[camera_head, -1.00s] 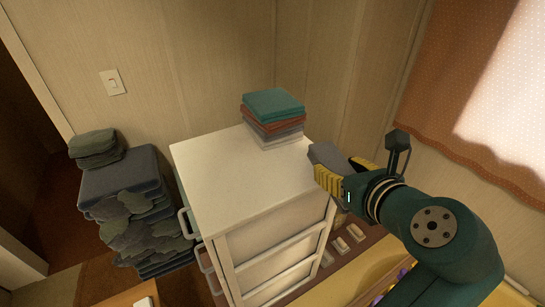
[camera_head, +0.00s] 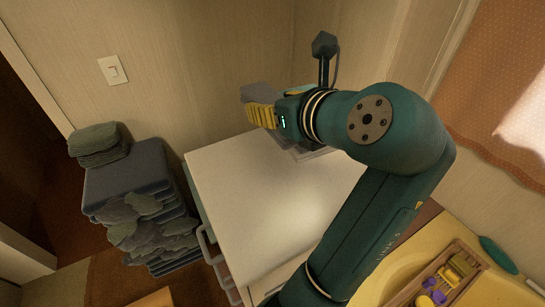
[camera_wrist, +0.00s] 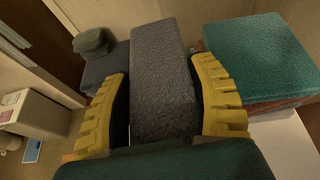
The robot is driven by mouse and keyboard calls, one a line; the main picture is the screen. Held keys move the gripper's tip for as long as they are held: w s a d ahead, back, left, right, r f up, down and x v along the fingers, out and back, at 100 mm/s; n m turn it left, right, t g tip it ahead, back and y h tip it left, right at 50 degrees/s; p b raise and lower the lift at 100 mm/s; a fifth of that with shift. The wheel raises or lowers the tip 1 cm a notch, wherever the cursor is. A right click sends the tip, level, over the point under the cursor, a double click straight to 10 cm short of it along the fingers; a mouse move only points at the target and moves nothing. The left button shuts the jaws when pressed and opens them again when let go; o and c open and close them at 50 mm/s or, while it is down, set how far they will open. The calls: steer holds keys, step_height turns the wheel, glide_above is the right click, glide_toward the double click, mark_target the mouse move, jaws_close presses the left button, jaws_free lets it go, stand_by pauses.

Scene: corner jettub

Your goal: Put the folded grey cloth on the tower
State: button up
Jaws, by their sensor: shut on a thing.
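My gripper (camera_head: 262,108) has yellow fingers and is shut on the folded grey cloth (camera_head: 258,92). In the wrist view the cloth (camera_wrist: 163,75) stands out lengthwise between the two fingers (camera_wrist: 162,85). The tower of folded cloths stands on the white drawer cabinet. In the head view my arm hides most of it, and only its pale lower layers (camera_head: 308,153) show. In the wrist view its teal top cloth (camera_wrist: 258,60) lies to the right of the held cloth, with a reddish layer under it. The held cloth is beside the tower in that view, not seen resting on it.
The white cabinet top (camera_head: 245,185) is bare left of my arm. A wooden tray with toys (camera_head: 445,278) lies at lower right. Walls close the back.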

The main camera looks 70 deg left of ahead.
mark_target(275, 176)
step_height(275, 176, down, 15)
steer(key=shift+d+r+p, duration=0.1)
steer(key=shift+p, duration=1.15)
steer(key=o, duration=0.9)
steer(key=shift+o, duration=0.2)
steer(key=shift+r, duration=0.15)
steer(key=shift+d+r, duration=0.1)
steer(key=shift+d, duration=0.1)
steer(key=b+v, duration=0.3)
steer(key=v, duration=0.7)
steer(key=shift+w+d, duration=0.15)
steer(key=shift+d, duration=0.2)
steer(key=shift+d+r, duration=0.3)
steer(key=shift+d, duration=0.1)
steer(key=shift+r, duration=0.15)
